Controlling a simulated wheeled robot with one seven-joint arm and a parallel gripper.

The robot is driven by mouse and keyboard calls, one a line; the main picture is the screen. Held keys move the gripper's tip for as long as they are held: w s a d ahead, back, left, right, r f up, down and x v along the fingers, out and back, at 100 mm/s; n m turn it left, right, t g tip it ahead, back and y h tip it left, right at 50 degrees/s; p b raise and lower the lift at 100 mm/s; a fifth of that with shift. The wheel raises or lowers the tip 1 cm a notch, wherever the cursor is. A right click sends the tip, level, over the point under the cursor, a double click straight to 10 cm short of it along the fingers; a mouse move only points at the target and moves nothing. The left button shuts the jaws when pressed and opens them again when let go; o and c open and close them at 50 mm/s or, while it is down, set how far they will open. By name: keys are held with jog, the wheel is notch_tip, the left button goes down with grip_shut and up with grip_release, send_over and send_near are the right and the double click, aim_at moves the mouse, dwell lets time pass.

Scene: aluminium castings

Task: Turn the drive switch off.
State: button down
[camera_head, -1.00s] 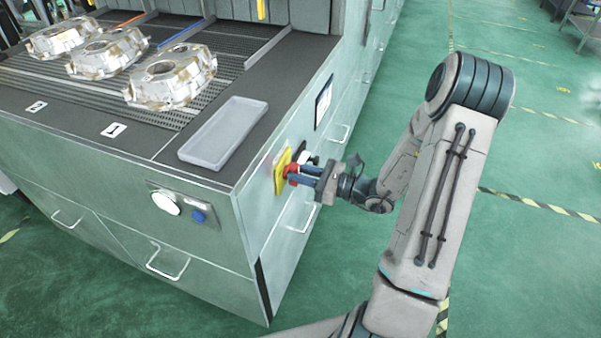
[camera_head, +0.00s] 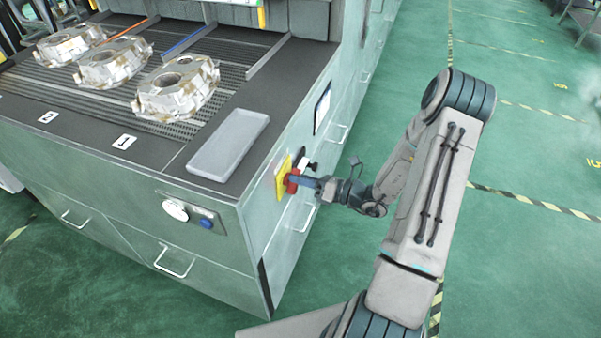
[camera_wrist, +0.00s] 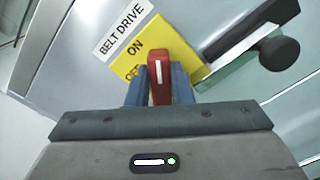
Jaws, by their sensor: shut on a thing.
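The belt drive switch has a yellow plate (camera_head: 281,177) on the side face of the grey cabinet, with a red handle (camera_head: 292,185). In the wrist view the red handle (camera_wrist: 159,66), with a white line on it, stands between my blue fingers. My gripper (camera_head: 300,182) is shut on it. The yellow plate (camera_wrist: 187,40) reads ON, with OFF below, partly hidden by a finger. A white BELT DRIVE label (camera_wrist: 123,34) sits beside it. The plate looks tilted against the handle; I cannot tell which word the handle points at.
A black lever or knob (camera_wrist: 279,53) sticks out close to the switch. A grey tray (camera_head: 229,145) lies on the cabinet top, near castings (camera_head: 177,88) on the belt. A white button and blue button (camera_head: 206,223) are on the front face. The floor at right is open.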

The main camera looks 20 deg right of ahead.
jog(key=shift+w+d+f+m+p, duration=0.15)
jog(key=shift+m+p, duration=0.75)
jog(key=shift+m, duration=0.75)
jog(key=shift+s+a+f+m+p, duration=0.1)
jog(key=shift+m+p, duration=0.75)
jog(key=shift+m, duration=0.85)
jog(key=shift+w+d+f+m+p, duration=0.15)
jog(key=shift+m+p, duration=0.75)
jog(key=shift+m, duration=0.75)
jog(key=c, duration=1.3)
grip_release()
jog(key=b+v, duration=0.3)
jog(key=v, duration=1)
jog(key=shift+s+d+b, duration=0.3)
jog(key=shift+a, duration=0.1)
